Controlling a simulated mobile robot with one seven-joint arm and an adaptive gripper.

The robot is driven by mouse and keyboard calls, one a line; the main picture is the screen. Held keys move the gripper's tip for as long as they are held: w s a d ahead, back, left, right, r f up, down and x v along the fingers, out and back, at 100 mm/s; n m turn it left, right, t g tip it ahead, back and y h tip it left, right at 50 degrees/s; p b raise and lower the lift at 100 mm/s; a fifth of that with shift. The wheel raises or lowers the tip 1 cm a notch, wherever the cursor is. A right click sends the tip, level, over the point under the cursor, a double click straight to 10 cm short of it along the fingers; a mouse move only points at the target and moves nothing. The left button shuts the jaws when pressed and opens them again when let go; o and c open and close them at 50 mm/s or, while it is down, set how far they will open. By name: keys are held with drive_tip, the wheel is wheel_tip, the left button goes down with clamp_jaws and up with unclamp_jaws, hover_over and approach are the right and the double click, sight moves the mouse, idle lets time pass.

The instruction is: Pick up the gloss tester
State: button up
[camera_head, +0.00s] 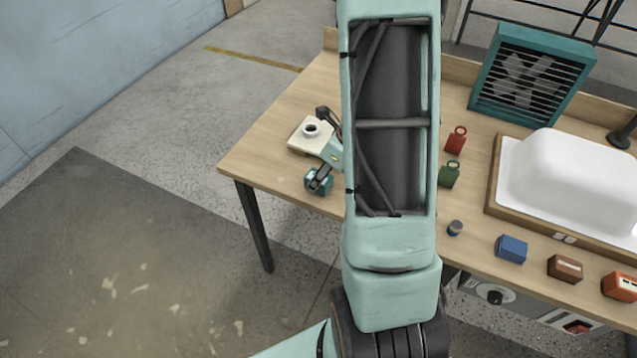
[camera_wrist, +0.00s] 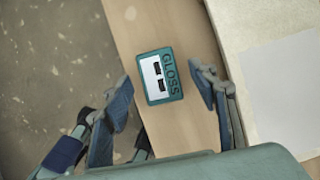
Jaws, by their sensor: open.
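The gloss tester (camera_wrist: 152,80) is a small teal block with a white panel, two dark slots and the word GLOSS. In the wrist view it lies on the wooden table close to the edge. My gripper (camera_wrist: 163,98) is open, with one blue-padded finger on each side of the tester's place in the picture. I see no contact, and the height of the fingers above it is hard to judge. In the head view a teal block (camera_head: 318,181) near the table's front left edge appears to be the tester, partly covered by dark parts of my gripper.
A cream plate with a dark-ringed round piece (camera_head: 311,131) stands close behind.

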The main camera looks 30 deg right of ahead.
drive_tip(key=shift+x, duration=1.2)
drive_tip(key=c, duration=1.4)
drive_tip(key=shift+r, duration=0.15)
drive_tip(key=shift+w+r, duration=0.1)
drive_tip(key=shift+r, duration=0.5)
drive_tip(key=s+r, duration=0.4)
drive_tip(key=s+a+r+p, duration=0.1)
drive_tip(key=s+r, duration=0.2)
drive_tip(key=s, duration=0.2)
drive_tip(key=s+r+p, duration=0.1)
drive_tip(key=s+r, duration=0.3)
drive_tip(key=s, duration=0.1)
drive_tip(key=shift+a+r, duration=0.3)
drive_tip(key=shift+a, duration=0.05)
